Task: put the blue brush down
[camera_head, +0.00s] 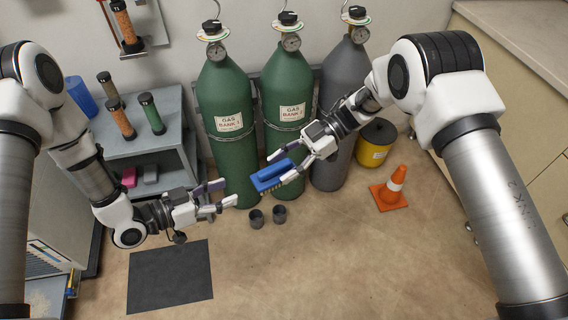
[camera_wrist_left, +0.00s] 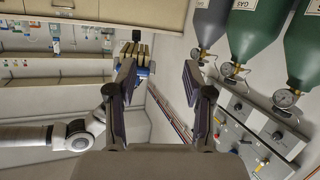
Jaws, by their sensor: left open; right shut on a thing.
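The blue brush (camera_head: 270,177) is held in the air in front of the gas cylinders, with its pale bristles facing down. My right gripper (camera_head: 284,166) is shut on it. My left gripper (camera_head: 226,193) is open and empty, a little to the left of the brush and apart from it. In the left wrist view, my left gripper (camera_wrist_left: 158,76) has its two fingers spread with nothing between them. The brush (camera_wrist_left: 143,70) shows there beyond the left finger, partly hidden by it.
Two green gas cylinders (camera_head: 228,130) and a grey one (camera_head: 338,95) stand behind. Two small dark cups (camera_head: 256,219) sit on the floor. A grey shelf (camera_head: 160,150), a black mat (camera_head: 170,277), an orange cone (camera_head: 389,190) and a yellow bin (camera_head: 372,152) are around.

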